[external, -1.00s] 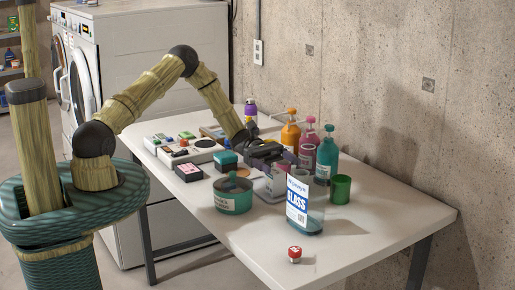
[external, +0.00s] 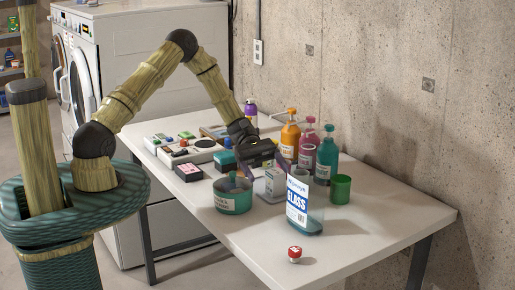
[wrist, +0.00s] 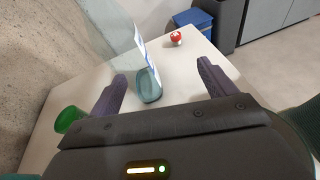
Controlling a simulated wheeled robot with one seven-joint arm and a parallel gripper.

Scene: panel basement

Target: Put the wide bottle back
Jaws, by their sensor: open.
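The wide bottle (external: 305,205) is flat and clear, with teal liquid low inside and a white and blue "GLASS" label. It stands upright on the white table, right of the teal tin. My gripper (external: 282,172) is open just behind and left of its upper part in the external view. In the wrist view the bottle (wrist: 148,85) shows ahead, between the two purple fingers of my gripper (wrist: 162,85), with visible space on the right side. I cannot tell whether a finger touches it.
A green cup (external: 341,189) stands close on the right. Orange (external: 290,138), pink (external: 308,145) and teal (external: 327,158) pump bottles stand behind. The teal tin (external: 233,197) and a small pale box (external: 274,184) are left. A red-topped shaker (external: 295,254) is in front. The right table end (external: 390,225) is clear.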

